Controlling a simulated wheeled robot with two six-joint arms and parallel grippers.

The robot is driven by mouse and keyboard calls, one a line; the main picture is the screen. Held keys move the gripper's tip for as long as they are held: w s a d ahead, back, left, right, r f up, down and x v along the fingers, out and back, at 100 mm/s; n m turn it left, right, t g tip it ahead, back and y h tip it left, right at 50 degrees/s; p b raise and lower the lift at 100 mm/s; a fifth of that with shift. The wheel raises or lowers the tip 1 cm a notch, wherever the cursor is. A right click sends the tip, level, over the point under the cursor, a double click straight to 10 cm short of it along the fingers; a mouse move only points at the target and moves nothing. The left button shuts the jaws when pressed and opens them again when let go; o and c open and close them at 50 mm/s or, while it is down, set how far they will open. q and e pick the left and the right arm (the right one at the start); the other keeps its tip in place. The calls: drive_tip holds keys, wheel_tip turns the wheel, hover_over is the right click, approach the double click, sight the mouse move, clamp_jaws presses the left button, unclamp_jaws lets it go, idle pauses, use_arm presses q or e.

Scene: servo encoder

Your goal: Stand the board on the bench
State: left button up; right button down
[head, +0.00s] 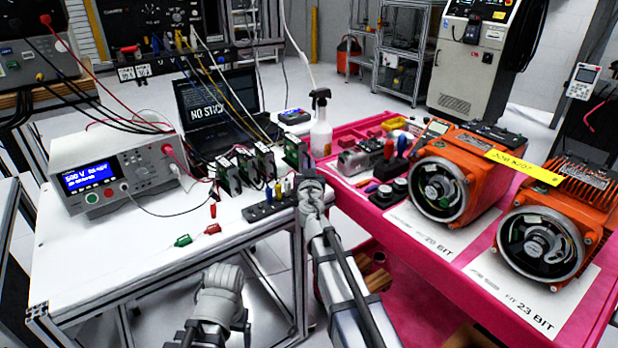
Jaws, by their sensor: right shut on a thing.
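A green circuit board (296,152) is upright at the right edge of the white bench (130,255), just beyond my right gripper (309,176). My right gripper is shut on this board. The fingertips are mostly hidden behind my wrist, and I cannot tell whether the board's lower edge touches the bench. Several similar green boards stand in a row to its left, one of them here (228,176). My left arm's end (221,287) is low in front of the bench. Its fingers are hidden.
A black terminal strip (268,207) lies near the bench's right edge. A tester (108,170) with trailing leads stands at left. A spray bottle (320,130) is behind the held board. A pink table (385,238) carries orange motors (470,165).

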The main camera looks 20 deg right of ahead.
drive_tip(key=shift+f+b, duration=0.9)
drive_tip(key=shift+f, duration=0.45)
drive_tip(key=shift+f, duration=0.15)
drive_tip(key=c, duration=1.2)
unclamp_jaws()
drive_tip(key=shift+r, duration=0.2)
drive_tip(key=v, duration=1.2)
drive_tip(key=shift+f, duration=0.1)
